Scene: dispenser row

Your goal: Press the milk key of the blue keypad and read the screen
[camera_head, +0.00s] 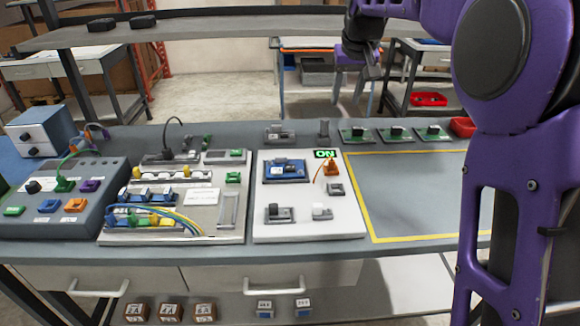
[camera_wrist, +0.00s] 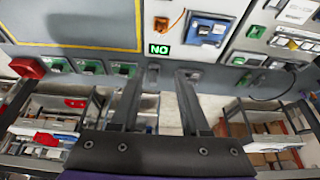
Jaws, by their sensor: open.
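A blue unit (camera_head: 285,171), which looks like a keypad, sits on the white panel (camera_head: 345,218). It has a few small light and dark parts on its face. No milk label can be read. It also shows in the wrist view (camera_wrist: 205,30), upside down. A small green lit screen (camera_head: 325,154) beside it reads "ON"; in the wrist view the screen (camera_wrist: 159,49) appears turned over as "NO". My gripper (camera_wrist: 160,78) is open and empty, its two fingers apart. In the head view my gripper (camera_head: 366,68) hangs beyond the bench's back edge, clear of the keypad.
Left of the panel are a board with several wires (camera_head: 215,212) and a grey box with coloured sockets (camera_head: 88,172). An orange part (camera_head: 331,170) stands near the screen. Several green modules line the back right. The yellow-outlined area (camera_head: 410,190) is clear. A shelf (camera_head: 200,32) crosses above.

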